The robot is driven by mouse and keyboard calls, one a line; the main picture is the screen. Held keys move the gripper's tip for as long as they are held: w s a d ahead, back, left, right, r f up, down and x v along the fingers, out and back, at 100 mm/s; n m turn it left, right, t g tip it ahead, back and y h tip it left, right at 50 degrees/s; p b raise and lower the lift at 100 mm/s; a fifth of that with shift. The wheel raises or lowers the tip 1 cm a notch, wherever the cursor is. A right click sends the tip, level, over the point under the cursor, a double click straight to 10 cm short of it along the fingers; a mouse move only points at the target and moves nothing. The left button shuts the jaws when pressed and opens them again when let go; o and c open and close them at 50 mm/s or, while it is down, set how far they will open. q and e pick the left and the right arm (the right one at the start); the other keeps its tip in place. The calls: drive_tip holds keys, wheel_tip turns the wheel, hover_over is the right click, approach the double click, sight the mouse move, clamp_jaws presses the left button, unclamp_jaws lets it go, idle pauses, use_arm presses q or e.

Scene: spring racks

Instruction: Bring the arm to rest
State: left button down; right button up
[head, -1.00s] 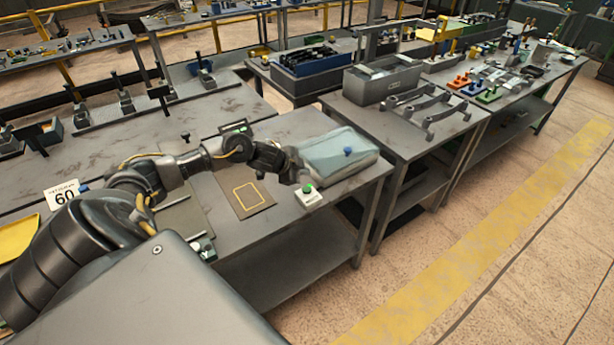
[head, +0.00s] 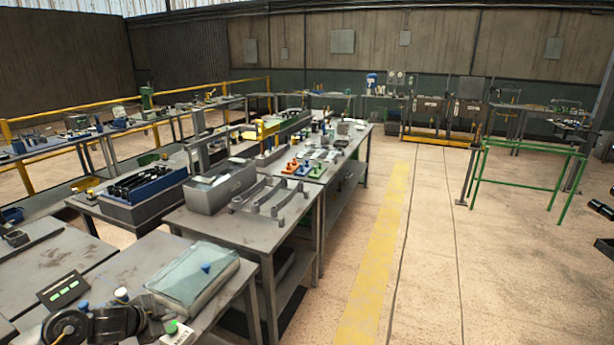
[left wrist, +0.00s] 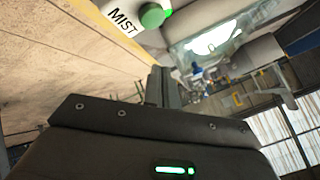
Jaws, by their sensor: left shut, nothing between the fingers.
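My left arm comes in at the lower left of the head view, above the near table. My left gripper (head: 152,322) is beside a small white box with a green button (head: 171,327). In the left wrist view my left gripper's fingers (left wrist: 161,86) are together with nothing between them. The box marked MIST (left wrist: 122,24) and its green button (left wrist: 153,15) show at the top of that view. I cannot tell whether the gripper touches the box. My right gripper cannot be made out.
A pale blue-grey glassy case (head: 195,275) with a blue knob stands on the near table. Behind it are a grey bin (head: 220,187) and grey brackets (head: 270,200) on another table.

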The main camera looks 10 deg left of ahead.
use_arm(q)
drive_tip(key=s+d+f+n, duration=0.1)
drive_tip(key=s+d+f, duration=0.2)
drive_tip(key=s+d, duration=0.3)
drive_tip(key=s+d+f+n, duration=0.1)
drive_tip(key=s+d+f, duration=0.25)
drive_tip(key=d, duration=0.55)
drive_tip(key=s+d+r+n+g+y, duration=0.1)
drive_tip(key=s+d+n+g, duration=0.2)
drive_tip(key=s, duration=0.9)
drive_tip(key=s+d+n+g+y, duration=0.15)
drive_tip(key=s+n, duration=0.25)
drive_tip(key=s, duration=0.8)
wheel_tip(320, 180, down, 29)
drive_tip(key=s+g+b, duration=0.1)
drive_tip(key=g+b, duration=0.1)
drive_tip(key=b, duration=0.3)
drive_tip(key=s+a+f+b, duration=0.1)
drive_tip(key=s+f, duration=0.7)
drive_tip(key=f, duration=0.2)
drive_tip(key=s+a+f+g+b, duration=0.1)
drive_tip(key=s+a+f+b, duration=0.1)
drive_tip(key=s+f, duration=0.7)
wheel_tip(320, 180, down, 2)
drive_tip(key=shift+f+h, duration=0.15)
drive_tip(key=shift+h, duration=0.2)
